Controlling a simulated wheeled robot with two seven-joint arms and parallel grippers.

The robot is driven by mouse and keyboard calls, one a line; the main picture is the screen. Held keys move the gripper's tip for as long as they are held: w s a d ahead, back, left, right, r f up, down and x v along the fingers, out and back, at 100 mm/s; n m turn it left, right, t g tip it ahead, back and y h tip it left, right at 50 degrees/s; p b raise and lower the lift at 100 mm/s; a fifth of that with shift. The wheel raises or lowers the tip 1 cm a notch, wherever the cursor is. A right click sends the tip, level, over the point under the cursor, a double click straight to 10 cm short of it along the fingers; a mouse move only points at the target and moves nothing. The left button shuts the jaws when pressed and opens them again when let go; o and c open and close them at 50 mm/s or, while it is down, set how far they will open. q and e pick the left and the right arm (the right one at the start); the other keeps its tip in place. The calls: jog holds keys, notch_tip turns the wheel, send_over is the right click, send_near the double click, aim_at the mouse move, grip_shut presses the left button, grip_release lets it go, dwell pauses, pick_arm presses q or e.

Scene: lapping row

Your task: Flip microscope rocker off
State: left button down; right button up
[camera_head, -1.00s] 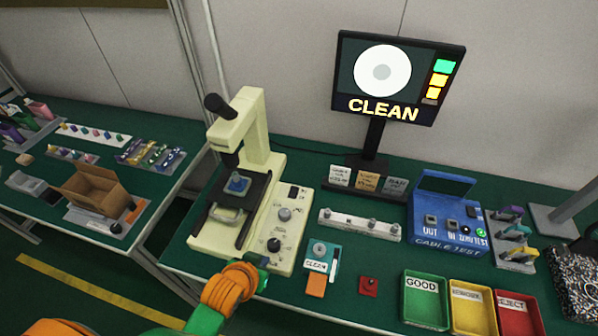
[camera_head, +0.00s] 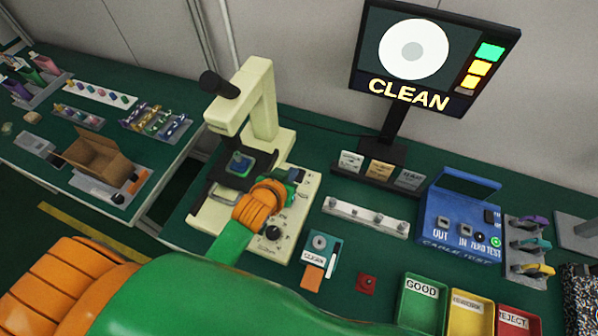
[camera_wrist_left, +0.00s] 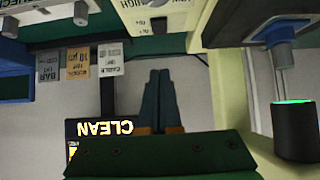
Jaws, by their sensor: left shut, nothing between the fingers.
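The cream microscope (camera_head: 262,95) stands on the green bench in the head view, with a blue piece (camera_head: 239,163) on its dark stage. Its base panel carries a small dark rocker (camera_head: 299,175) and black knobs, one of them (camera_head: 273,233) clear of my arm. My left gripper (camera_head: 289,179) is over the panel beside the rocker, which it partly hides; I cannot tell whether they touch. In the left wrist view, the gripper (camera_wrist_left: 158,76) is shut and empty, and its fingers point at the panel with printed lettering. The rocker's tilt is too small to read. My right gripper is not in view.
A monitor (camera_head: 414,52) reading CLEAN stands behind. A pale rail (camera_head: 366,218), a blue cable tester (camera_head: 459,218) and green, yellow and red trays stand to the right. The microscope's column and stage are close to my gripper's left.

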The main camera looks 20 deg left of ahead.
pick_arm(q)
send_over(299, 179)
jog(key=f, duration=0.2)
jog(key=f+b, duration=0.1)
jog(key=shift+s+f, duration=0.3)
jog(key=shift+f, duration=0.05)
jog(key=shift+w+f+b, duration=0.15)
jog(key=shift+f, duration=0.85)
jog(key=shift+w+f+b, duration=0.15)
jog(key=shift+f, duration=0.85)
